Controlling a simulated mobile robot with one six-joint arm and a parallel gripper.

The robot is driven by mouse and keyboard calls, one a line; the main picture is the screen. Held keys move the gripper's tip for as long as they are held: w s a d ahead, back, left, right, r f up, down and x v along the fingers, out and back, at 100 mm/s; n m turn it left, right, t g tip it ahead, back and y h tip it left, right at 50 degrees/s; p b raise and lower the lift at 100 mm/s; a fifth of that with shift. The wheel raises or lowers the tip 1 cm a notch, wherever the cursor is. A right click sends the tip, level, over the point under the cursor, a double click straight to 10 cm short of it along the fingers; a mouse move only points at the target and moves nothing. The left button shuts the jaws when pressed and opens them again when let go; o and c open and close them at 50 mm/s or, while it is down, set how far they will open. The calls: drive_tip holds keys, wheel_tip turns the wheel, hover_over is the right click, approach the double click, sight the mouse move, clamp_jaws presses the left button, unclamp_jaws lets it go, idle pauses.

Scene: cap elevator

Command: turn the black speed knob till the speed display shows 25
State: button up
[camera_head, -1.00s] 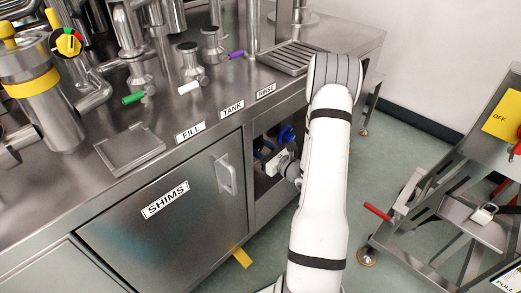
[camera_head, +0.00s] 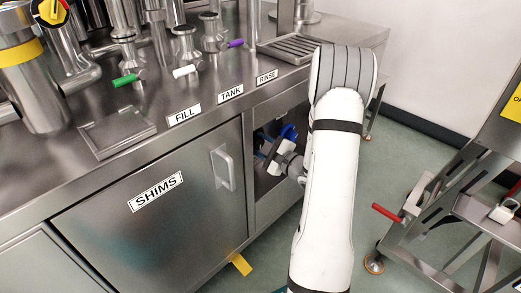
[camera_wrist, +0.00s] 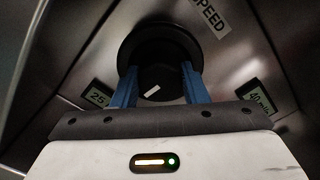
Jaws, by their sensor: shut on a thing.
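The black speed knob (camera_wrist: 158,48) is at the top middle of the wrist view, round with a white pointer mark on its front. My gripper (camera_wrist: 159,72) is shut on the knob, one blue finger on each side. A small display (camera_wrist: 100,96) left of the knob appears to read 25. Another display (camera_wrist: 256,97) on the right appears to read 40 min. A "SPEED" label (camera_wrist: 208,16) sits above right of the knob; I cannot tell for certain which display it belongs to. In the head view my gripper reaches into the open bay under the counter, and the knob is hidden there.
The bay lies right of the closed SHIMS door (camera_head: 150,215), which has a handle (camera_head: 222,168). Above is the steel counter (camera_head: 150,95) with valves and a drain grate (camera_head: 295,50). A metal frame with a red handle (camera_head: 386,212) stands at right; floor shows between.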

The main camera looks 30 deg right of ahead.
drive_tip(key=shift+n+b, duration=0.3)
drive_tip(key=shift+n, duration=0.1)
drive_tip(key=o, duration=1)
drive_tip(key=shift+s, duration=0.1)
drive_tip(key=p+v, duration=0.2)
drive_tip(key=v, duration=0.5)
drive_tip(key=shift+s+d, duration=0.1)
drive_tip(key=shift+s, duration=0.2)
